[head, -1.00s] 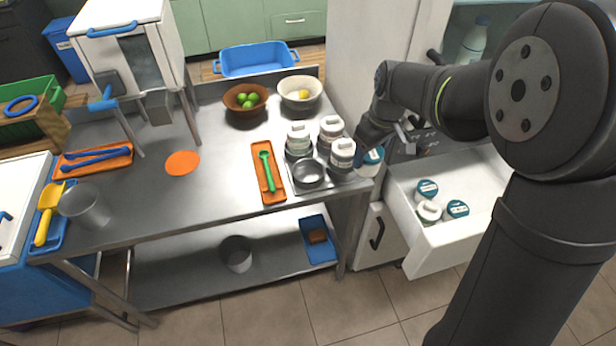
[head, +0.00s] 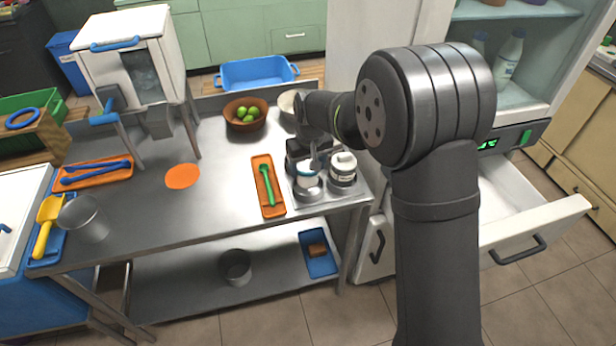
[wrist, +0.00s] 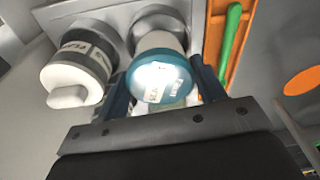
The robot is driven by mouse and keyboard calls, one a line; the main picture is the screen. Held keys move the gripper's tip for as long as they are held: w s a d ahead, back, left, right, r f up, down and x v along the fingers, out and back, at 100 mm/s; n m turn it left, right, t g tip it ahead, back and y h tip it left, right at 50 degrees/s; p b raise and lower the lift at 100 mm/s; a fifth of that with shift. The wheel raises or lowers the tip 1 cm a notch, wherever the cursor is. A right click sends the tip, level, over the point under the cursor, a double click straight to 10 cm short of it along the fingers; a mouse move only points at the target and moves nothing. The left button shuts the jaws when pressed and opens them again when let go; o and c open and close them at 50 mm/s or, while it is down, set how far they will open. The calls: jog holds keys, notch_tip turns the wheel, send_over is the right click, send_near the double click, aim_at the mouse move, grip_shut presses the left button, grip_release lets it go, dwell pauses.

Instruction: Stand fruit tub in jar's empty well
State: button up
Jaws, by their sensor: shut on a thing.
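The fruit tub, with a teal lid and white body (head: 308,172), is upright at the front-left well (head: 308,193) of the metal tray. Its base looks in or just over the well's rim; I cannot tell if it is fully seated. My gripper (head: 314,152) is shut on it from above. In the wrist view the teal lid (wrist: 163,76) lies between the two blue fingers (wrist: 163,90). A white-lidded jar (head: 343,167) stands in the front-right well and shows beside the tub in the wrist view (wrist: 78,72). The back wells are mostly hidden by my gripper.
An orange tray with a green tool (head: 267,187) lies just left of the metal tray. A brown bowl of limes (head: 245,113) and a pale bowl (head: 287,101), partly hidden by my arm, stand behind. The drawer (head: 535,225) at the right is open.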

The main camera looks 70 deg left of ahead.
jog(key=shift+f, duration=1.95)
jog(key=shift+f, duration=0.1)
jog(key=o, duration=1.1)
jog(key=shift+o, duration=0.2)
jog(key=r, duration=0.4)
jog(key=d+r, duration=0.1)
jog(key=r, duration=0.7)
jog(key=shift+w+d, duration=0.1)
jog(key=shift+d, duration=0.15)
